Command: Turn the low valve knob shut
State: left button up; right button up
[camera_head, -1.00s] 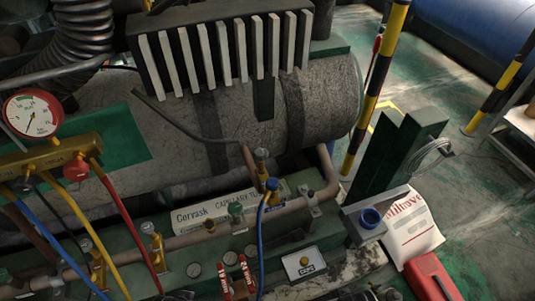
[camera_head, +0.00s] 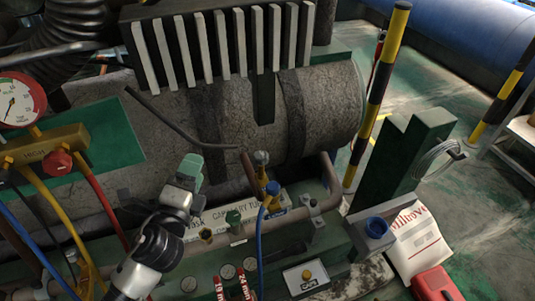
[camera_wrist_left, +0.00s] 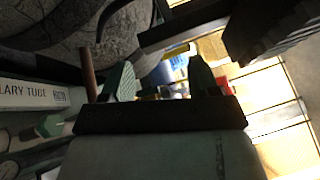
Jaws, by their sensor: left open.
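The brass manifold (camera_head: 45,145) of the gauge set is at the left edge of the head view, with a red knob (camera_head: 57,161) beside its HIGH marking. No knob marked low can be made out; the manifold's left part is cut off by the frame. My left gripper (camera_head: 191,168) is right of the manifold, above the pipework and apart from the red knob. In the left wrist view its two green-padded fingers (camera_wrist_left: 163,82) stand apart with nothing clearly held between them. My right gripper is not in view.
A red-rimmed gauge (camera_head: 15,102) sits above the manifold, with yellow and red hoses (camera_head: 88,200) below. A blue-capped coupling (camera_head: 272,188) with a blue hose stands on the pipe. A finned block (camera_head: 215,45) and large cylinder (camera_head: 335,100) lie behind. A striped post (camera_head: 385,75) stands right.

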aim_at(264, 153)
pick_arm(q)
jog(key=w+d+m+g+h, duration=0.2)
jog(key=d+m, duration=0.3)
jog(key=m, duration=0.3)
jog(key=w+d+m+g+h+p, duration=0.1)
jog(key=d+m+g+h, duration=0.3)
jog(key=m, duration=0.4)
jog(key=w+d+f+m+g+h, duration=0.1)
jog(key=w+d+m+g+h, duration=0.2)
jog(key=d+m, duration=0.3)
jog(key=shift+f+m+g+h+p, duration=0.1)
jog(key=shift+m+g+h+p, duration=0.35)
jog(key=shift+m, duration=0.45)
jog(key=shift+w+d+f, duration=0.1)
jog(key=shift+w+d, duration=0.1)
jog(key=shift+d, duration=0.2)
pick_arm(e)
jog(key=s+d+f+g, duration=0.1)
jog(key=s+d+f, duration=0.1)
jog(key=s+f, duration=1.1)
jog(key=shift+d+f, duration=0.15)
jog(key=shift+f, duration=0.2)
pick_arm(q)
jog(key=c, duration=0.9)
